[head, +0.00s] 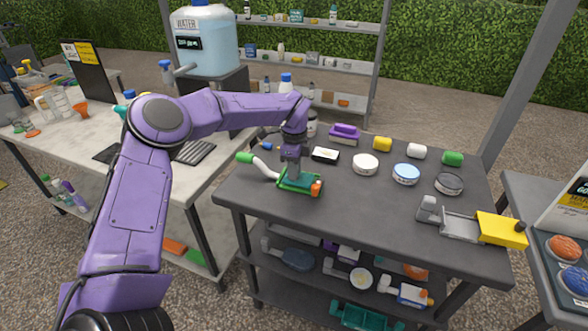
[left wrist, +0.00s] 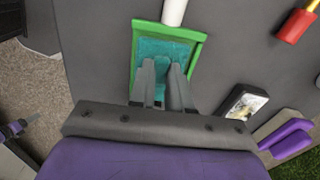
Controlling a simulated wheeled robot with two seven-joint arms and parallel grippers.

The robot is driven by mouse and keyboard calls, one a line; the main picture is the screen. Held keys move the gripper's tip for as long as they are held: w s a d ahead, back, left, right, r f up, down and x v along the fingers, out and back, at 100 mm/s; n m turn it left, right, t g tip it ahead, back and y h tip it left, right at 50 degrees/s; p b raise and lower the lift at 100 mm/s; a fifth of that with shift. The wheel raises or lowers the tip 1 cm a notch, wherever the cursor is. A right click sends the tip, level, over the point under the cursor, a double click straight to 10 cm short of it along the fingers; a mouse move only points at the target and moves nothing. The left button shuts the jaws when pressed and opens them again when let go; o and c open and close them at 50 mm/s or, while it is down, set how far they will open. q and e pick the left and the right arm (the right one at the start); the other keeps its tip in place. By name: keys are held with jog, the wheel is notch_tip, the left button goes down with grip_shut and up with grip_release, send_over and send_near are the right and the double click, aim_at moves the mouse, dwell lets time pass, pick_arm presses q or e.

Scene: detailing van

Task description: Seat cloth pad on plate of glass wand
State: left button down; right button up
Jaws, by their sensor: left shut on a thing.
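The glass wand has a white handle with a green end (head: 245,158) and a green plate (head: 299,192), and it lies on the dark table. The wand's green plate (left wrist: 198,38) and white handle (left wrist: 174,12) show in the left wrist view. A teal cloth pad (left wrist: 150,50) lies within the plate's green rim in that view. My left gripper (head: 291,173) points down at the plate and is shut on the cloth pad; its fingers (left wrist: 167,70) cover part of it. Whether the pad lies flat against the plate is hard to tell. My right gripper is not in view.
The dark table (head: 350,215) holds a black box (head: 325,154), round tins (head: 406,173), a purple block (head: 344,132) and a grey-and-yellow tool (head: 500,229). An orange piece (head: 317,187) is at the plate's right edge. Table space in front is clear.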

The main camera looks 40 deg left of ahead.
pick_arm(q)
jog(key=shift+f, duration=0.2)
jog(key=c, duration=0.6)
grip_release()
jog(key=shift+r+p, duration=1.65)
jog(key=shift+r, duration=1.9)
